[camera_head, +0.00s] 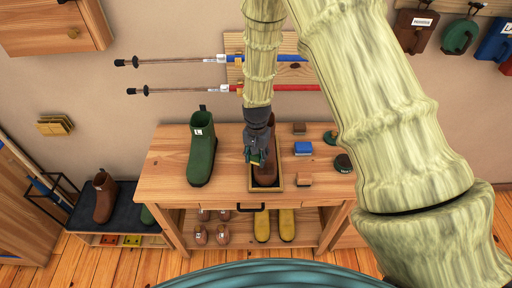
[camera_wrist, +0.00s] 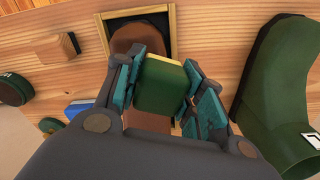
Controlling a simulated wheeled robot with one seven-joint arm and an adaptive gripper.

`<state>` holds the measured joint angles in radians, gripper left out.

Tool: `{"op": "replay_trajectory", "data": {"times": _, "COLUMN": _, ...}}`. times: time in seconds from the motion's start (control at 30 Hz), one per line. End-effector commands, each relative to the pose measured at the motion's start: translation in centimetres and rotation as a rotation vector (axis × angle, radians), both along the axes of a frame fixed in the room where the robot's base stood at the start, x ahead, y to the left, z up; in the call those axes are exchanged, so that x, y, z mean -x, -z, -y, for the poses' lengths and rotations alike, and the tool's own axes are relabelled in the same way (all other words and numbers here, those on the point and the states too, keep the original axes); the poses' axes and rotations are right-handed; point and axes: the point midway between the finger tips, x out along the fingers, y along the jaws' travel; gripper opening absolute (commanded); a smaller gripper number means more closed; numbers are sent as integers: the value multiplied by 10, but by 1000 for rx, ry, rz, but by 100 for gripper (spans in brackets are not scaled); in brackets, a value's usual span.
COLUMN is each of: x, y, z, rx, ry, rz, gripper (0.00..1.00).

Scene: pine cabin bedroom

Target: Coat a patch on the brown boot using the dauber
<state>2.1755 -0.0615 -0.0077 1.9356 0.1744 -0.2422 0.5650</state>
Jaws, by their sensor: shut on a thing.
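A brown boot (camera_head: 269,174) stands in a shallow wood-framed tray (camera_head: 281,186) on the workbench, partly hidden by my gripper. My gripper (camera_head: 257,160) is over the boot and shut on a small green block with a yellow edge (camera_wrist: 163,85), which looks like the dauber. In the wrist view the brown boot (camera_wrist: 134,36) shows behind and below the block, and the tray's frame (camera_wrist: 171,30) surrounds its toe. Whether the block touches the boot I cannot tell. Another brown boot (camera_head: 104,198) stands on the low bench at left.
A green boot (camera_head: 201,155) stands on the workbench (camera_head: 168,162) left of the tray. To the right lie a blue block (camera_head: 303,148), wooden blocks (camera_head: 304,180) and round green-topped tins (camera_head: 343,163). Poles hang on the wall behind. The bench's left end is clear.

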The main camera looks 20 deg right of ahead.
Motion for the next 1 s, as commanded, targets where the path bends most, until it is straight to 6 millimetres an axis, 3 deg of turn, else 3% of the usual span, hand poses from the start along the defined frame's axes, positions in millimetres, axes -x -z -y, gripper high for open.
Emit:
{"op": "replay_trajectory", "data": {"times": 0.4, "x": 0, "y": -37, "z": 2, "rx": 0, "ry": 2, "rz": 0, "gripper": 13}}
{"op": "replay_trajectory", "data": {"times": 1.0, "x": 1, "y": -37, "z": 2, "rx": 0, "ry": 1, "rz": 0, "gripper": 13}}
